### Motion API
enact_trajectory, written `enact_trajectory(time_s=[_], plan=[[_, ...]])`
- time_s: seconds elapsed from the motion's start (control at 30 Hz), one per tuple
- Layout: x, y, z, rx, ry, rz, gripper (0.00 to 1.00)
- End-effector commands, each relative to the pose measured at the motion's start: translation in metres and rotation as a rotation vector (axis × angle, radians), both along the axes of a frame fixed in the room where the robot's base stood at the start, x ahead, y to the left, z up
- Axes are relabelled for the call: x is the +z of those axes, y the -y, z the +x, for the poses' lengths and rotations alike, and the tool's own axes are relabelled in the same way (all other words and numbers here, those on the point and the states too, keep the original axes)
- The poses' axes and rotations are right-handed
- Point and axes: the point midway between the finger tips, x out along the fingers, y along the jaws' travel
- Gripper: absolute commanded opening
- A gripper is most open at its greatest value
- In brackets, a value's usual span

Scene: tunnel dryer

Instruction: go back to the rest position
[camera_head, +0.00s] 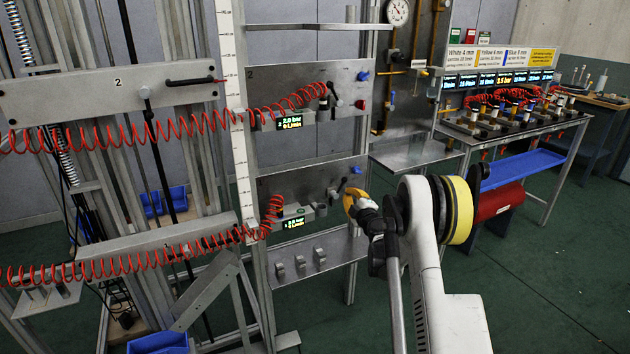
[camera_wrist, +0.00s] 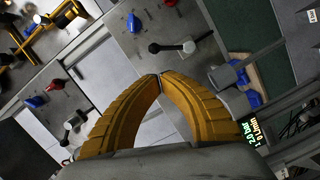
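My gripper (camera_head: 356,199) has yellow fingers and is raised in front of the lower grey panel (camera_head: 290,188) of the rack in the head view. In the wrist view the two fingers of my gripper (camera_wrist: 160,76) curve together and meet at the tips, with nothing seen between them. A black-knobbed lever (camera_wrist: 155,48) on a grey panel shows beyond the fingertips in the wrist view. I cannot tell the exact gap between the fingers and the panel.
Red coiled hoses (camera_head: 130,258) run across to the rack. A bench (camera_head: 560,128) with several fittings and red hoses stands at right, with a blue tray (camera_head: 520,168) below. A red cylinder (camera_head: 500,203) shows behind my arm. Green floor (camera_head: 560,290) is open at lower right.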

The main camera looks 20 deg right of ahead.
Motion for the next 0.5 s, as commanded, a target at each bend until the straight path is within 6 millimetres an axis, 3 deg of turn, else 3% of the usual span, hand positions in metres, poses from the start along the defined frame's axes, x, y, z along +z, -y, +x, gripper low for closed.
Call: enact_trajectory(time_s=[0.13,0.23,0.37,0.5], plan=[[0.002,0.000,0.000,-0.001,0.002,0.002,0.00],[0.021,-0.004,0.000,-0.014,0.019,0.019,0.00],[0.084,-0.016,-0.007,-0.069,0.075,0.090,0.00],[0.163,-0.034,-0.033,-0.165,0.129,0.219,0.00]])
